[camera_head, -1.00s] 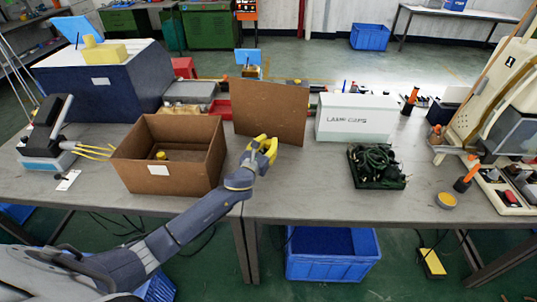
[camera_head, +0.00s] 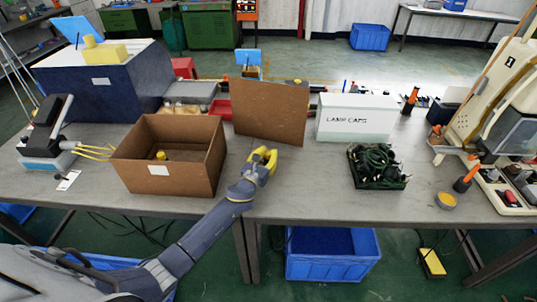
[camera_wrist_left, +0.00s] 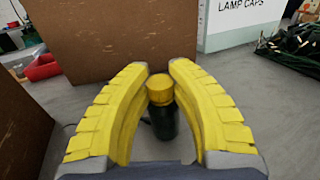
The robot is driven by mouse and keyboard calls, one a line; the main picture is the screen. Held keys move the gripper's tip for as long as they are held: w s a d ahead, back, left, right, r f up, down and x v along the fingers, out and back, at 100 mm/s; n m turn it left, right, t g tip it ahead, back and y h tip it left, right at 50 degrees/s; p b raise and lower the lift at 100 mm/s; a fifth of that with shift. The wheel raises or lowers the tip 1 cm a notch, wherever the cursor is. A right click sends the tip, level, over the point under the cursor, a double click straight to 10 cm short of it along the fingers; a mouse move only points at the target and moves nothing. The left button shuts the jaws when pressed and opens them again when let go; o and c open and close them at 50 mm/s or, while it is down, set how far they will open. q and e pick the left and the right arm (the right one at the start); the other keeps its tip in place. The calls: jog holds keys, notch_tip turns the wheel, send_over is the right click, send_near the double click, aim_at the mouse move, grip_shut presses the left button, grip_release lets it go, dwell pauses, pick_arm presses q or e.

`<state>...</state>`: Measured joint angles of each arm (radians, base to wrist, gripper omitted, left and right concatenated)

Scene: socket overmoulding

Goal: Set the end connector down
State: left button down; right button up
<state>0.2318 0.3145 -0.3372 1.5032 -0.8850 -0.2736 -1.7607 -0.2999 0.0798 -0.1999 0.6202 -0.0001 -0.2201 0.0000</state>
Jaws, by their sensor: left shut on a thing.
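My left gripper (camera_head: 263,158) is over the front part of the grey table, just right of the open brown box. In the left wrist view, its yellow fingers (camera_wrist_left: 160,68) are shut around an end connector (camera_wrist_left: 162,116), a dark cylinder with a yellow top. The connector looks roughly upright. I cannot tell whether its lower end touches the table. In the head view the fingers hide the connector. My right gripper is not in view.
The open brown box (camera_head: 136,170) stands left of the gripper, with a small yellow-topped part (camera_head: 161,155) inside. A brown board (camera_head: 270,112) stands behind. A white "LAMP CAPS" box (camera_head: 355,129) and a dark tray of cables (camera_head: 377,182) are to the right. Bare tabletop (camera_head: 312,190) lies between.

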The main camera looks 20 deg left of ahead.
pick_arm(q)
jog(key=shift+f, duration=0.1)
jog(key=c, duration=1.3)
grip_release()
jog(key=shift+o, duration=0.2)
jog(key=s, duration=1.1)
jog(key=shift+a, duration=0.4)
jog(key=o, duration=0.4)
jog(key=shift+s, duration=0.5)
